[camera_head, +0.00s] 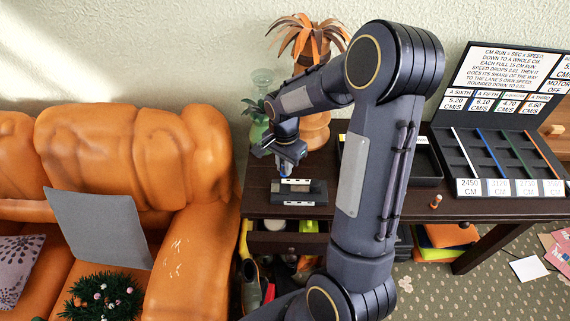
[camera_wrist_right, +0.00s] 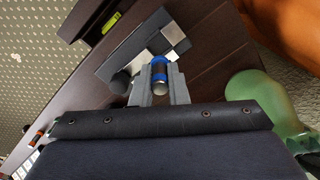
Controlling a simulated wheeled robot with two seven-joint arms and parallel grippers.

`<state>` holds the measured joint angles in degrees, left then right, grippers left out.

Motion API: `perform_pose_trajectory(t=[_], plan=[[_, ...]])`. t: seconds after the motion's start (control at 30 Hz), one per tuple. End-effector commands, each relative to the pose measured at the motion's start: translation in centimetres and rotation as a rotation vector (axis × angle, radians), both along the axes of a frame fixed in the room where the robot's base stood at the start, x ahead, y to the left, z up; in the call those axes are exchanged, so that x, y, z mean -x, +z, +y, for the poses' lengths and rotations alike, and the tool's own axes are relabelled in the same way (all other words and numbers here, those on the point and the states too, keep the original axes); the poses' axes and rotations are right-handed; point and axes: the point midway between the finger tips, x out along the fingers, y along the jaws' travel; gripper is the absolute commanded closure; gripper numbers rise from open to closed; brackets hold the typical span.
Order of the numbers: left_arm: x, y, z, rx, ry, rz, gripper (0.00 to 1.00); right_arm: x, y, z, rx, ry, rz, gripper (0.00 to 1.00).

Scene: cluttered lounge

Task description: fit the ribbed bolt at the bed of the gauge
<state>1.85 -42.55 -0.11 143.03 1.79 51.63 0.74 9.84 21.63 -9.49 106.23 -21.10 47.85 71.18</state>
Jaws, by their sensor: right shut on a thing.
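My right gripper (camera_head: 290,168) is above the near left part of the dark table, just over the gauge (camera_head: 318,188). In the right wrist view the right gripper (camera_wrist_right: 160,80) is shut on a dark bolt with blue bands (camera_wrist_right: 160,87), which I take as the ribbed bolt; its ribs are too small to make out. The gauge also shows in the right wrist view (camera_wrist_right: 125,52), a grey block with black and white squares and a dark round knob. The bolt appears above the gauge's edge; I cannot tell whether they touch. My left gripper is not in view.
A green vase (camera_wrist_right: 255,100) stands close beside the right gripper. A small orange-and-dark cylinder (camera_head: 436,201) lies or stands near the table's front edge. A black tray (camera_head: 425,165) and a board with coloured strips (camera_head: 482,155) are to the right. An orange sofa (camera_head: 190,240) adjoins the table's left.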

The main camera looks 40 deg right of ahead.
Motion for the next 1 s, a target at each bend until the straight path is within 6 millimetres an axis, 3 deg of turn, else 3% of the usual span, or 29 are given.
perform_pose_trajectory(t=[0.7, 1.0], plan=[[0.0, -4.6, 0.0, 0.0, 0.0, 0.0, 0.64, 0.0, -5.5, 0.0, 0.0, 0.0, 0.0, 1.0], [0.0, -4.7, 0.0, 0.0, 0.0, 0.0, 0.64, 0.0, -5.8, 0.0, 0.0, 0.0, 0.0, 1.0]])
